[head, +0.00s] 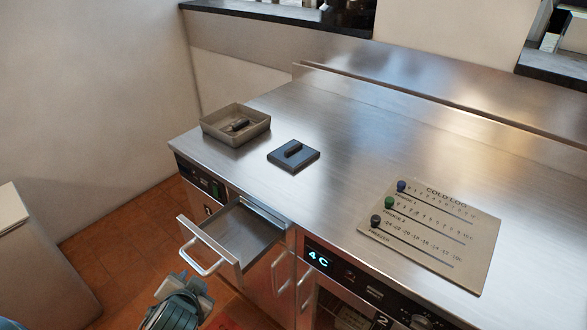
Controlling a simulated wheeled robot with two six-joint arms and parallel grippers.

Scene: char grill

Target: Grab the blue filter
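The blue filter appears to be the dark blue-grey square plate (306,163) with a raised bar handle on top. It lies flat on the steel counter, left of the middle in the head view. My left gripper (196,285) shows at the bottom left, low in front of the open drawer and well away from the plate. The view does not show clearly whether its fingers are open or shut. My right gripper is not in view.
A grey-brown tray (222,137) holding a dark piece stands left of the plate. An open, seemingly empty drawer (240,228) with a bar handle (203,262) juts out below. A COLD LOG board (470,262) with sliders lies at right. The counter's middle is clear.

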